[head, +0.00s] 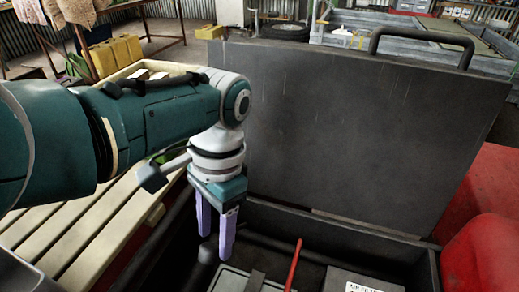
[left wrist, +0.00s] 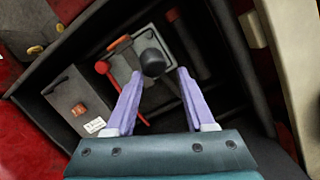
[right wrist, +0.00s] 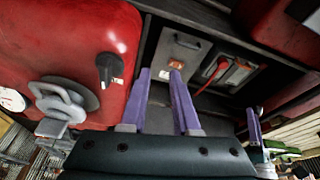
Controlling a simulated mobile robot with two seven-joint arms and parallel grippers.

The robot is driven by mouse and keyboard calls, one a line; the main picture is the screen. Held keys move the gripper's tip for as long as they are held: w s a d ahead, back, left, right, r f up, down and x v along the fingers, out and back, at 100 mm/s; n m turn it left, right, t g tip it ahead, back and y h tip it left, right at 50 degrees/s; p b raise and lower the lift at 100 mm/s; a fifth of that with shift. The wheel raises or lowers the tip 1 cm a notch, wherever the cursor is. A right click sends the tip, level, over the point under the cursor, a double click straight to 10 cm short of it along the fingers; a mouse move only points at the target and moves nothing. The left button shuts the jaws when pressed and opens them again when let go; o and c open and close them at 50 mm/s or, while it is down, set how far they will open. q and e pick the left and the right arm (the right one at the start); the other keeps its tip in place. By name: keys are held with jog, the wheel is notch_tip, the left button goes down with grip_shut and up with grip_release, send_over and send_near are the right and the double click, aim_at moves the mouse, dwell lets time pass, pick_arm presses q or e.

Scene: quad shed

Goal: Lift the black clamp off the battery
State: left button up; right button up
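The grey battery (left wrist: 127,72) sits in the dark open box; it also shows at the bottom of the head view (head: 233,279). A dark strip, apparently the black clamp (head: 253,281), crosses its top. A round black knob (left wrist: 153,62), seemingly the clamp's, stands up between my left fingertips in the left wrist view. My left gripper (head: 214,248) points down into the box, open around or just above the knob; contact cannot be told. My right gripper (right wrist: 160,73) is open and empty, with a grey filter box (right wrist: 178,50) beyond its fingertips. It is outside the head view.
A red lever (head: 294,264) stands beside the battery. The grey box labelled as an air filter (head: 362,282) is to its right. The raised lid (head: 360,130) closes off the back. A slatted bench (head: 95,215) is at left.

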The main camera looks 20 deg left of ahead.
pick_arm(q)
jog(key=p+v, duration=0.3)
jog(key=v, duration=0.7)
jog(key=shift+p, duration=0.35)
